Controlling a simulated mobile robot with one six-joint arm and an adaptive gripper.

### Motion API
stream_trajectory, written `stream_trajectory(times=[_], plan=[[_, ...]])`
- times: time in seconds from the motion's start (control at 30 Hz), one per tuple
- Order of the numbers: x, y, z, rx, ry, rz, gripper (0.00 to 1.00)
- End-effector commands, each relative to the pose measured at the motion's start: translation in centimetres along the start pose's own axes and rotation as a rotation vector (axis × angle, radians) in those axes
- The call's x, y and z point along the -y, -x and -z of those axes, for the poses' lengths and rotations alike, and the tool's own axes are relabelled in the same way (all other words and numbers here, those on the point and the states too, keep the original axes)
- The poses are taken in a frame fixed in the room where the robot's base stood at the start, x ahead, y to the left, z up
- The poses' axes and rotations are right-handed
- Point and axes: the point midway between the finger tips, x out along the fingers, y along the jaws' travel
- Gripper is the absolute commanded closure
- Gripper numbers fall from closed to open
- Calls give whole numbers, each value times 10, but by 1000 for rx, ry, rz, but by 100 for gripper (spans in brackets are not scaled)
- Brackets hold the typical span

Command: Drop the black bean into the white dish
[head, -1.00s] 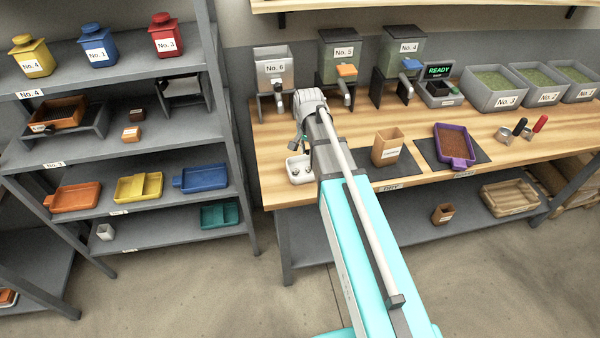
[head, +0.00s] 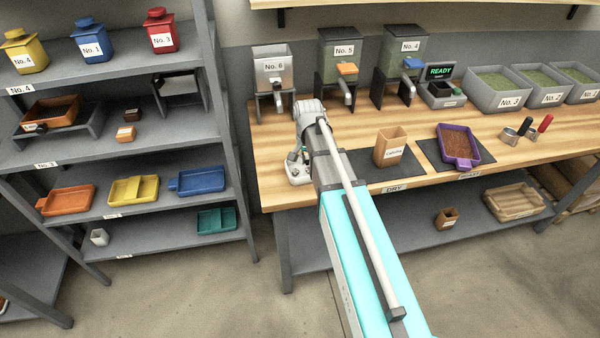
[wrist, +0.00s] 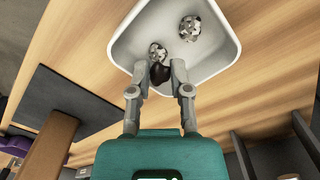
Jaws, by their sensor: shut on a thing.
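The white dish (head: 296,178) sits near the front edge of the wooden bench in the head view, partly covered by my gripper (head: 300,157). In the wrist view the white dish (wrist: 215,64) holds two speckled grey lumps (wrist: 190,28), (wrist: 157,50). My gripper (wrist: 160,72) is shut on the black bean (wrist: 160,74). The bean shows dark between the fingertips, over the dish and close to one speckled lump. I cannot tell whether the bean touches that lump or the dish floor.
A tan box (head: 391,148) and a purple tray (head: 457,147) on dark mats stand right of my arm. The No. 6 hopper (head: 273,68) stands behind the dish. A grey shelf (head: 150,220) stands to the left. Bare bench lies left of the dish.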

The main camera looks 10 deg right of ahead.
Motion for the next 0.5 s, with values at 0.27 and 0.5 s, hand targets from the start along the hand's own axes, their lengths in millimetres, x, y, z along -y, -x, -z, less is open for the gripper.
stream_trajectory(times=[0.27, 0.5], plan=[[0, 0, 0, 0, 0, 0, 47], [0, 0, 0, 0, 1, 0, 34]])
